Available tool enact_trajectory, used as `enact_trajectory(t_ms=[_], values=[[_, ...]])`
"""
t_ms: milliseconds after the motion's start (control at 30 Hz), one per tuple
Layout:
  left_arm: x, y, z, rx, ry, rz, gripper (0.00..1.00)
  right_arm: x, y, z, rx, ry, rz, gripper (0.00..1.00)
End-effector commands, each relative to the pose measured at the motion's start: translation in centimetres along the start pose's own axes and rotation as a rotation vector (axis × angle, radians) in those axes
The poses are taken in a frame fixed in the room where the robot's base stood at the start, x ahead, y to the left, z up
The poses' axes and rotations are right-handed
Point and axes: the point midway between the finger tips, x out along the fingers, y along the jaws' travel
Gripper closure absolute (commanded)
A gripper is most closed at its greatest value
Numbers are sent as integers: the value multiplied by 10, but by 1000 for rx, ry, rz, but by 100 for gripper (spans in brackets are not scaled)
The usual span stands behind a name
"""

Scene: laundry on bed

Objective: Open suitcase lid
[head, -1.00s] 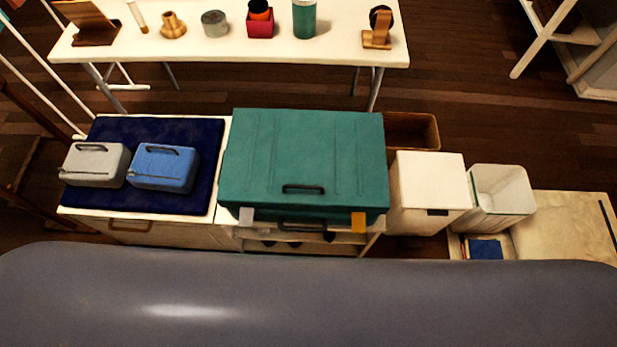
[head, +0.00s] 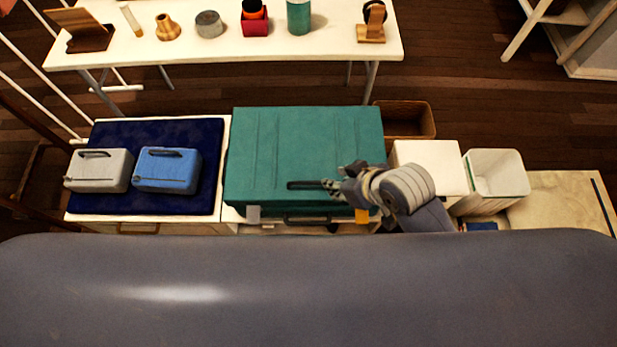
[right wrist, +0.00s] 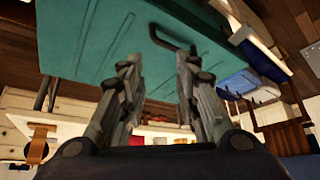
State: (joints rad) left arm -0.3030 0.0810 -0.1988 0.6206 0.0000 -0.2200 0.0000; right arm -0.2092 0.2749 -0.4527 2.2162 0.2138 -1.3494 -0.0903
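The teal suitcase (head: 270,140) lies closed on a low white stand in the head view. A dark handle (head: 305,185) is on its lid near the front edge, with another handle on the front face below. My right gripper (head: 335,178) is over the front right of the lid, at the right end of the lid handle. In the right wrist view, the fingers (right wrist: 157,62) are apart, with the handle (right wrist: 178,42) just beyond their tips. Nothing shows between the fingers, and contact cannot be told. My left gripper is not in view.
A grey case (head: 100,171) and a blue case (head: 167,170) sit on a navy mat (head: 150,130) to the left. A white box (head: 430,162), a white bin (head: 497,175) and a brown basket (head: 407,118) are at the right. A white table (head: 330,38) with small items stands behind.

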Motion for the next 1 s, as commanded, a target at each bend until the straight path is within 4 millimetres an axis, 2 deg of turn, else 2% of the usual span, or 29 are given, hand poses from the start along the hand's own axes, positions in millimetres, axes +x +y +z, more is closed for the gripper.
enact_trajectory(t_ms=[33, 133, 200, 300, 433, 600, 833, 1000], values=[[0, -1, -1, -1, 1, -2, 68, 1, -6, -18, -74, 29, -21, 70], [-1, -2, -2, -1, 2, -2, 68, 2, -25, -47, -233, 75, -78, 70], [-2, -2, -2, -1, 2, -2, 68, 3, -38, -62, -356, 94, -118, 70], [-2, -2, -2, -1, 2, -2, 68, 6, -49, -70, -536, 95, -168, 70], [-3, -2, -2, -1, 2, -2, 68, 10, -46, -64, -718, 54, -211, 70], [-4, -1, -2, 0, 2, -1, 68, 13, -25, -47, -849, -18, -237, 70], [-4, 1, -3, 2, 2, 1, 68, 17, -9, -35, -898, -63, -249, 70], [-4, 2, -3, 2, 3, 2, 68, 37, -14, -31, -898, -66, -252, 70]])
